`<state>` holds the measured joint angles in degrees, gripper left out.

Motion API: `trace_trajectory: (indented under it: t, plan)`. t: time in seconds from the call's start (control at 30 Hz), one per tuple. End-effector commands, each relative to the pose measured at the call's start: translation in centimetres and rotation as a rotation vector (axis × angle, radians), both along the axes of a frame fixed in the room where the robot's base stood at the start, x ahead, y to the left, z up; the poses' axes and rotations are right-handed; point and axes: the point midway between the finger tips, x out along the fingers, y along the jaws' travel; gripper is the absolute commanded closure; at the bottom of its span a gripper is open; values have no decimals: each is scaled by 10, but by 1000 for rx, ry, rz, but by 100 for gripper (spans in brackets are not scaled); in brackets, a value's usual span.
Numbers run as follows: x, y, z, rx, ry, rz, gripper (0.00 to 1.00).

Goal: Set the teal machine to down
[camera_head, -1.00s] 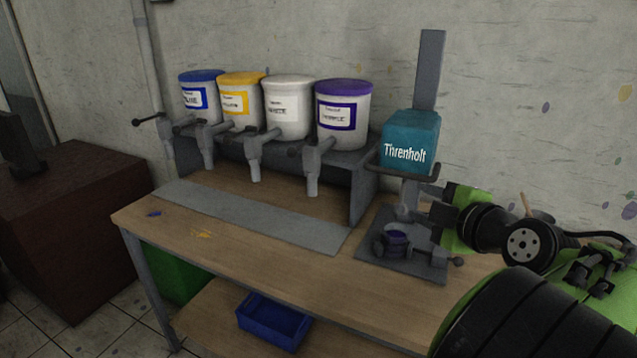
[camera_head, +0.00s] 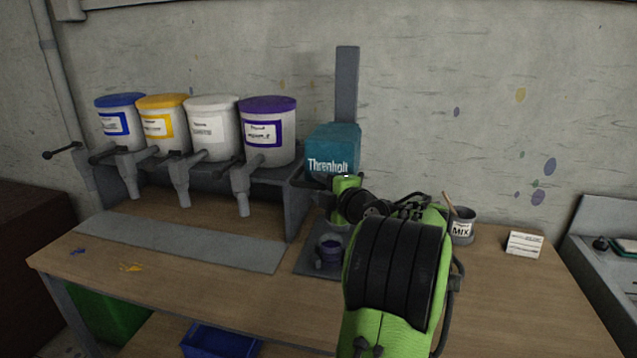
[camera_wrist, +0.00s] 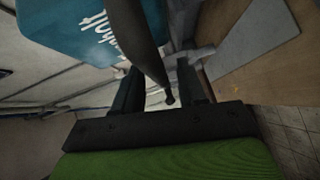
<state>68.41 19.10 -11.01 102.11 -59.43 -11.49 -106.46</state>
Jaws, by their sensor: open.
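The teal machine (camera_head: 335,140), lettered "Threnholt", stands against the wall on a grey column (camera_head: 347,80). Its teal head is well above the grey base plate (camera_head: 305,268). A dark handle bar (camera_head: 312,180) sticks out low at the head's front. My gripper (camera_head: 330,185) is at the handle and partly hides the machine's lower part. In the wrist view, the teal head (camera_wrist: 75,25) is at upper left. The dark bar (camera_wrist: 143,50) runs down between my open fingers (camera_wrist: 158,88); contact cannot be told.
Several paint buckets (camera_head: 268,130) with taps stand on a grey rack at left. A mix cup (camera_head: 462,225) with a stick and a small white box (camera_head: 524,243) are at right. A grey strip (camera_head: 180,240) lies along the wooden table (camera_head: 200,300). A sink (camera_head: 610,230) is at far right.

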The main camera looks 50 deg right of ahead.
Motion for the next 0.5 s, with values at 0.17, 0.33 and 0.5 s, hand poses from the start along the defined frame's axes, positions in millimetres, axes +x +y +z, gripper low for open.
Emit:
trace_trajectory:
  t: [0.17, 0.33, 0.5]
  plan:
    - [11, -4, -1, 1, 0, 0, 59]
    - [10, -4, -2, 1, 0, 0, 59]
    - [10, -4, -2, 1, 0, 0, 82]
